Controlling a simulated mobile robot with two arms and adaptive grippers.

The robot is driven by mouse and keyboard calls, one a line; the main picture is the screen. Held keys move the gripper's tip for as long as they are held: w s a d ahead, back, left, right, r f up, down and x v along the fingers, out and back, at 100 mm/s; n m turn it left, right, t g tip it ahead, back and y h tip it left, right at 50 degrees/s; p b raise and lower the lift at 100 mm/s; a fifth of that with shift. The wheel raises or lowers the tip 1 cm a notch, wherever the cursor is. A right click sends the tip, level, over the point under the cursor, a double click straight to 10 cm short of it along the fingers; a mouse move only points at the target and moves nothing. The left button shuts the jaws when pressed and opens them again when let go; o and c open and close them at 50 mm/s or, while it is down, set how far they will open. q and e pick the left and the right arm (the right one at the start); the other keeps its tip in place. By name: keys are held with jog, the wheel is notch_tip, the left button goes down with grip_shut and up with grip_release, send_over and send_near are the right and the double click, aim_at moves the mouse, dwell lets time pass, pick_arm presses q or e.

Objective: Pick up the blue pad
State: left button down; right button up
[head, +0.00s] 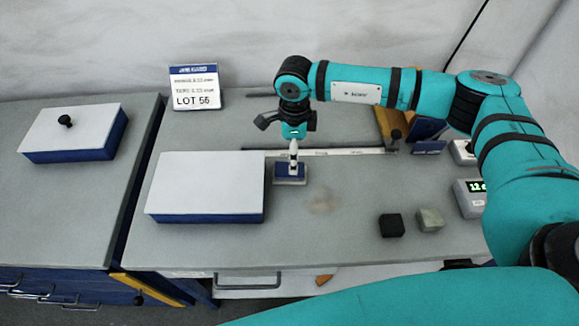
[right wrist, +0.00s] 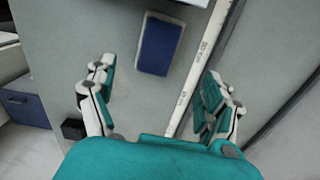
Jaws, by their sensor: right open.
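The blue pad (head: 281,171) lies on the grey bench in the head view, just right of a large white-topped box. It has a pale edge and is partly hidden by my right gripper (head: 293,155), which points down over it. In the right wrist view the blue pad (right wrist: 160,46) lies flat ahead of the fingertips, near the top centre. There my right gripper (right wrist: 160,76) is open, its fingers wide apart with nothing between them. My left gripper is in neither view.
The white-topped blue box (head: 207,186) stands close left of the pad. A long ruler (head: 340,152) lies behind it, also in the wrist view (right wrist: 201,66). A black block (head: 391,226), grey block (head: 430,220) and display device (head: 470,198) stand right. The front middle is clear.

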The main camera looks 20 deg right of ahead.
notch_tip(320, 180, down, 2)
jog(key=shift+f, duration=0.15)
jog(key=shift+s+a+f+p, duration=0.15)
jog(key=shift+f+p, duration=0.15)
jog(key=shift+p, duration=0.25)
notch_tip(320, 180, down, 4)
jog(key=shift+s+r+p, duration=0.15)
jog(key=shift+p, duration=0.75)
jog(key=shift+f, duration=0.45)
jog(key=c, duration=1.3)
notch_tip(320, 180, up, 10)
jog(key=b, duration=0.3)
jog(key=shift+a, duration=0.1)
